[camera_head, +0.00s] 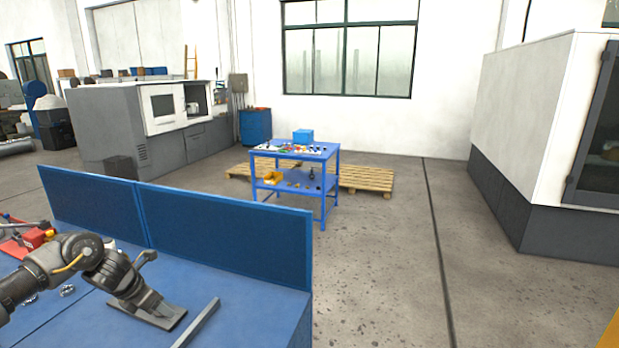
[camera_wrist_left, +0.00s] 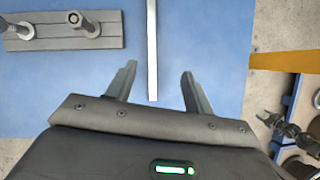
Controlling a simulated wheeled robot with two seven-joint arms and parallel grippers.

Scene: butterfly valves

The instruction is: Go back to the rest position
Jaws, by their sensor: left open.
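My left arm (camera_head: 45,274) comes in from the left over the blue table in the head view, a yellow cable on it; its fingertips cannot be made out there. In the left wrist view my left gripper (camera_wrist_left: 160,69) is open, its two fingers apart with nothing held. A pale narrow bar (camera_wrist_left: 152,45) shows beyond and between the fingers; I cannot tell how far below it lies. A grey plate (camera_wrist_left: 108,35) with two upright posts is at the upper left of that view, apart from the fingers. My right gripper is not in view.
The blue workbench (camera_head: 270,312) has a raised blue back panel (camera_head: 225,232). Red parts (camera_head: 35,238) lie at its left. A blue cart (camera_head: 325,155) and wooden pallet (camera_head: 365,178) stand farther back. Floor is clear right of the bench, before a large machine (camera_head: 530,140).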

